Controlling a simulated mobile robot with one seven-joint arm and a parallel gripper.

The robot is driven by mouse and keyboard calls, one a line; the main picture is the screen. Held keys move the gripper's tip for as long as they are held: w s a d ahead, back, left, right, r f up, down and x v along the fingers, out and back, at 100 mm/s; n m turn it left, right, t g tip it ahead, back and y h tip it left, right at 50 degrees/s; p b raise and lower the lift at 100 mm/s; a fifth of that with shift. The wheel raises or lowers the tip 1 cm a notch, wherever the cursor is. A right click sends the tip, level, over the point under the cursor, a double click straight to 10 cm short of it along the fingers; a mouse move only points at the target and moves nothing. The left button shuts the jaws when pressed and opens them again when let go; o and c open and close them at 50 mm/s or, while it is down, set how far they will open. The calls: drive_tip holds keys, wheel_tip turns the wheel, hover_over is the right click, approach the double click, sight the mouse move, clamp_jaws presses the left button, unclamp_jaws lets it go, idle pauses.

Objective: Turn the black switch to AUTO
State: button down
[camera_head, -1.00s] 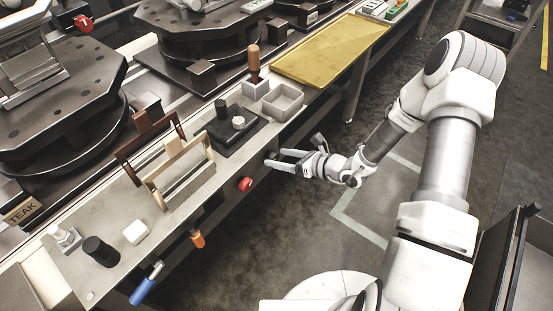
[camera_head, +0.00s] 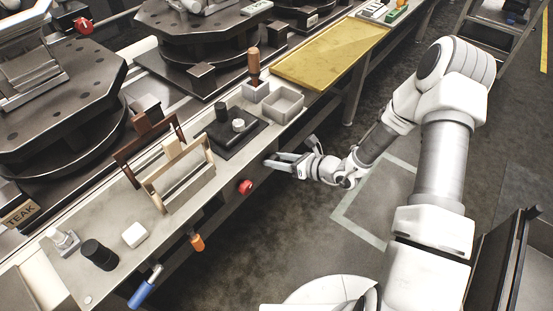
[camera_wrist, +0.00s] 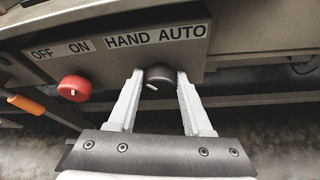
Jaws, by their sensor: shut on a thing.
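The black switch (camera_wrist: 160,74) is a round knob on the grey front panel, below the words HAND and AUTO (camera_wrist: 183,33) in the wrist view. It bears a short, slanted white mark. I cannot tell clearly which word the mark points to. My gripper (camera_head: 268,161) is at the bench's front edge, with its two pale fingers on either side of the knob, shut on it. In the head view the fingers hide the black switch.
A red knob (camera_wrist: 74,88) sits left on the same panel, under OFF and ON; the head view shows it too (camera_head: 245,187). Orange (camera_head: 197,242) and blue (camera_head: 145,288) handles stick out further along the front. The floor before the bench is clear.

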drive_tip(key=shift+d+r+m+p, duration=0.1)
drive_tip(key=shift+m+p, duration=0.2)
drive_tip(key=shift+p, duration=0.1)
drive_tip(key=shift+w+m+g+y+p, duration=0.15)
drive_tip(key=shift+m+g+y+p, duration=0.25)
drive_tip(key=shift+m+p, duration=0.35)
drive_tip(key=m+y, duration=0.1)
drive_tip(key=m+g+p, duration=0.1)
drive_tip(key=m, duration=0.1)
drive_tip(key=shift+w+d+f+y, duration=0.1)
drive_tip(key=shift+d+f+y, duration=0.05)
drive_tip(key=shift+f+y, duration=0.2)
drive_tip(key=m, duration=0.1)
drive_tip(key=m+y, duration=0.1)
drive_tip(key=m, duration=0.1)
drive_tip(key=m+y, duration=0.1)
drive_tip(key=shift+f+g+b, duration=0.25)
drive_tip(key=shift+g+b, duration=0.15)
drive_tip(key=shift+w+m+y+b, duration=0.1)
drive_tip(key=shift+m+y+b, duration=0.5)
drive_tip(key=shift+m, duration=0.95)
drive_tip(key=shift+c, duration=1.6)
unclamp_jaws()
